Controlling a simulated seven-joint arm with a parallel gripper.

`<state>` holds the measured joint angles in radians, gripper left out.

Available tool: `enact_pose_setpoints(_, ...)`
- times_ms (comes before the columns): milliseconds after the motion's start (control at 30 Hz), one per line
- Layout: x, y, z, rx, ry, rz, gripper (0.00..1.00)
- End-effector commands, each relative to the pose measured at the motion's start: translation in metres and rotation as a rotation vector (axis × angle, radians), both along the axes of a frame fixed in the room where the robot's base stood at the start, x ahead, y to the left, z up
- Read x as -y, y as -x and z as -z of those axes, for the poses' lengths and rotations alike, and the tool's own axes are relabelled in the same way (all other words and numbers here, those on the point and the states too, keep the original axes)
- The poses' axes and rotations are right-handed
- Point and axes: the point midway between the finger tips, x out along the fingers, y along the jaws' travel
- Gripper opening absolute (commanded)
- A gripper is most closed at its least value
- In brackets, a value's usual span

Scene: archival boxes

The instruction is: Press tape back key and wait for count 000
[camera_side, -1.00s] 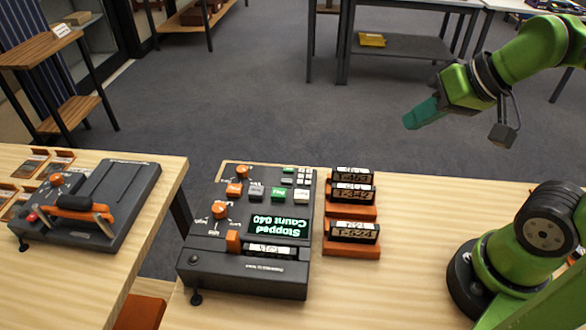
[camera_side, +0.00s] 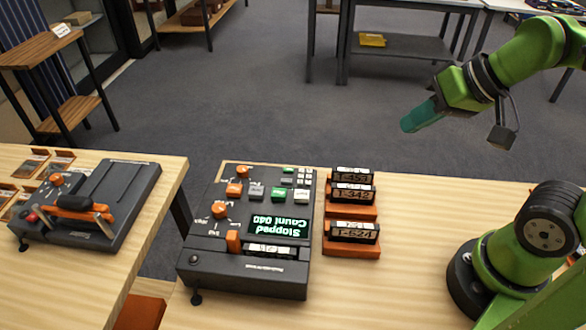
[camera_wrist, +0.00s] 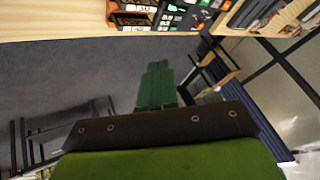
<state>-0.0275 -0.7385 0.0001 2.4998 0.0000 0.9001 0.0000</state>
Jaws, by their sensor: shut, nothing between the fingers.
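The dark tape machine (camera_side: 245,245) stands on the wooden table in the side view. Its lit green display (camera_side: 280,225) reads "Stopped, Count 040", upside down in the picture. Orange, grey, green and white keys (camera_side: 268,192) sit in rows behind the display; their labels are too small to read. A labelled cassette (camera_side: 269,250) lies in the front slot. My gripper (camera_side: 418,117) is shut and empty, in the air to the right of and above the machine, touching nothing. In the wrist view the shut green fingers (camera_wrist: 156,85) point toward the machine's keys (camera_wrist: 180,12) at the top edge.
Orange holders with labelled cassettes (camera_side: 352,200) stand just right of the machine. A second dark device with an orange handle (camera_side: 90,205) sits on the left table, across a gap.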

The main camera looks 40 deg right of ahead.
Motion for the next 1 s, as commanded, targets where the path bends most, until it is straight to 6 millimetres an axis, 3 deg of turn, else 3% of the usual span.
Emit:
enact_pose_setpoints(100, -0.020, -0.002, 0.016, -0.068, 0.037, -0.106, 0.00)
enact_pose_setpoints(233, -0.038, -0.012, 0.039, -0.134, 0.218, -0.278, 0.00)
enact_pose_setpoints(500, -0.080, -0.055, 0.068, -0.072, 0.649, -0.587, 0.00)
enact_pose_setpoints(733, -0.127, -0.090, 0.071, 0.110, 0.861, -0.754, 0.00)
enact_pose_setpoints(1000, -0.140, -0.112, 0.054, 0.241, 0.900, -0.744, 0.00)
